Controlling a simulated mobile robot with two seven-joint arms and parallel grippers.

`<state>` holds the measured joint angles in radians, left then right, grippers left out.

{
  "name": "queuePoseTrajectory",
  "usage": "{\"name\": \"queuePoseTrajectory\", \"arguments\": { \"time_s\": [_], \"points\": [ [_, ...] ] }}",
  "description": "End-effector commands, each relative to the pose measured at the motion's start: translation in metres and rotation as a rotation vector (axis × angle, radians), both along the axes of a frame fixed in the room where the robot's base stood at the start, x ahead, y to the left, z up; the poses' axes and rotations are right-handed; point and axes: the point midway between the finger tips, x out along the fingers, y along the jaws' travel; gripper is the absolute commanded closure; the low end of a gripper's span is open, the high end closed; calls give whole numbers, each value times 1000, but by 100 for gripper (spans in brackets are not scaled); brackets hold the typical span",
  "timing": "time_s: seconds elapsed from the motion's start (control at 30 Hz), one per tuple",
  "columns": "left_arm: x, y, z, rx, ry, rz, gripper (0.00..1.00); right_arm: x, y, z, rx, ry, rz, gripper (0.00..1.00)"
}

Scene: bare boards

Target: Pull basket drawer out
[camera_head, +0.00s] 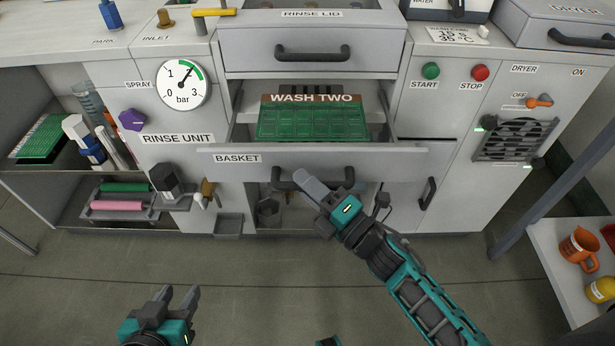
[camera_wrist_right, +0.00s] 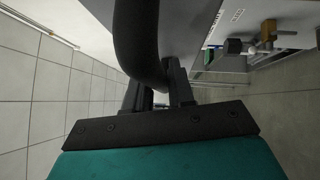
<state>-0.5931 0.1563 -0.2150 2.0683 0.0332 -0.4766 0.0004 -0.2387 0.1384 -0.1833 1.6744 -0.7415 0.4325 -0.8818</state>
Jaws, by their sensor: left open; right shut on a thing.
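The basket drawer (camera_head: 375,160) is a light grey drawer labelled BASKET, and it stands partly out of the rinse unit. My left gripper (camera_head: 178,298) is open and empty, low over the floor at the lower left.
The RINSE LID drawer (camera_head: 312,60) is above the basket. A dark valve block (camera_head: 167,180) and tap stick out at the left. The dryer vent (camera_head: 517,139) is at the right, and a side table (camera_head: 570,262) holds an orange jug. The floor in front is clear.

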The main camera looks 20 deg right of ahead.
Motion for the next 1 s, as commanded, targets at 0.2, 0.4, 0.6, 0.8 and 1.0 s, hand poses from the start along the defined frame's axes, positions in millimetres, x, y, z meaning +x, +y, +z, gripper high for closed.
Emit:
{"name": "queuePoseTrajectory", "arguments": {
  "time_s": [0.2,0.4,0.6,0.8,1.0],
  "points": [
    [3,-2,3,-7,-7,5,57,-3,0,0,0,-1,-2,100],
    [3,-2,3,-10,-7,7,57,-2,0,0,0,-1,-2,100],
    [3,-2,3,-10,-7,7,57,-2,0,0,0,-1,-2,65],
    [1,-2,2,-9,-2,6,57,-2,0,0,0,-1,-1,57],
    [0,-1,0,-3,1,2,57,-6,-1,-1,0,1,-1,57]
  ]
}}
